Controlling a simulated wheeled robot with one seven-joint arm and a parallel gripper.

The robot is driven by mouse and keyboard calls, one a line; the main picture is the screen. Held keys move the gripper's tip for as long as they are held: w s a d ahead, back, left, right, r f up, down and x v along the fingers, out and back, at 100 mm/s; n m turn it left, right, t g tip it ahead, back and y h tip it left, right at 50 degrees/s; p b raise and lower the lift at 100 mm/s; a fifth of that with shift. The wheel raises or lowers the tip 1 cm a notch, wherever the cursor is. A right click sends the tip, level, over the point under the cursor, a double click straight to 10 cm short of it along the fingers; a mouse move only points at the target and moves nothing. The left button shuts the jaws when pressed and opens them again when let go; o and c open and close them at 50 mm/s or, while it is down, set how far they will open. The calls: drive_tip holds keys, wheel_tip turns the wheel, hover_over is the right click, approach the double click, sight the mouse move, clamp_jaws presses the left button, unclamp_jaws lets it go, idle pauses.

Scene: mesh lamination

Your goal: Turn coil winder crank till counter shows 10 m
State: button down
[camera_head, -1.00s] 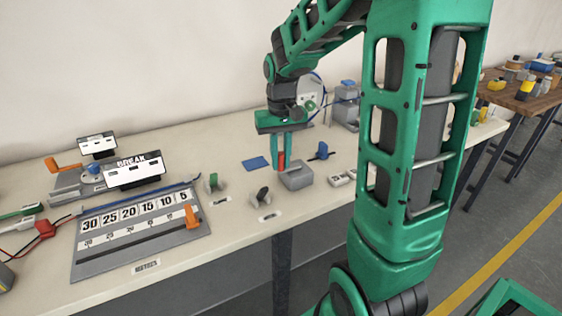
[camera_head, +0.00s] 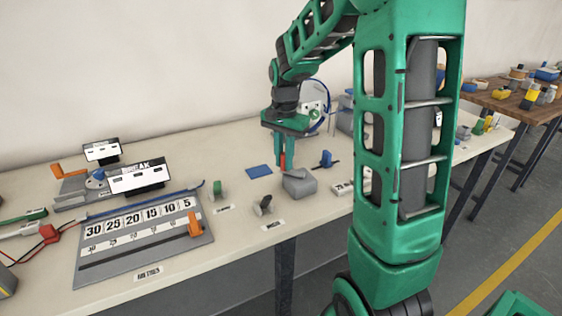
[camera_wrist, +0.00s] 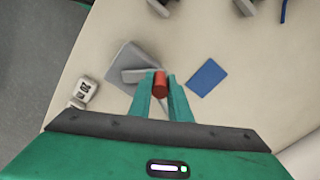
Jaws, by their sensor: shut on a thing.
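A grey box (camera_wrist: 118,60) sits on the bench, with a flat grey crank arm (camera_wrist: 136,75) on top in the wrist view. A red crank handle (camera_wrist: 160,84) stands at the arm's end. My gripper (camera_wrist: 161,92) points down with its green fingers on both sides of the red handle, shut on it. In the head view my gripper (camera_head: 282,158) is just behind the grey box (camera_head: 300,187). A small white counter (camera_head: 343,188) lies right of the box. It also shows in the wrist view (camera_wrist: 86,89), but I cannot read its digits surely.
A blue pad (camera_head: 259,171) lies left of my gripper and a blue clamp (camera_head: 326,158) right of it. A numbered grey board (camera_head: 150,235) fills the left. A white unit with blue cable (camera_head: 314,106) stands behind.

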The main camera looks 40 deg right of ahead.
drive_tip(key=shift+w+m, duration=0.2)
drive_tip(key=shift+m, duration=0.2)
drive_tip(key=shift+d+r, duration=0.1)
drive_tip(key=c, duration=1.6)
unclamp_jaws()
drive_tip(key=shift+c, duration=0.2)
wheel_tip(320, 180, up, 11)
drive_tip(key=shift+f, duration=0.2)
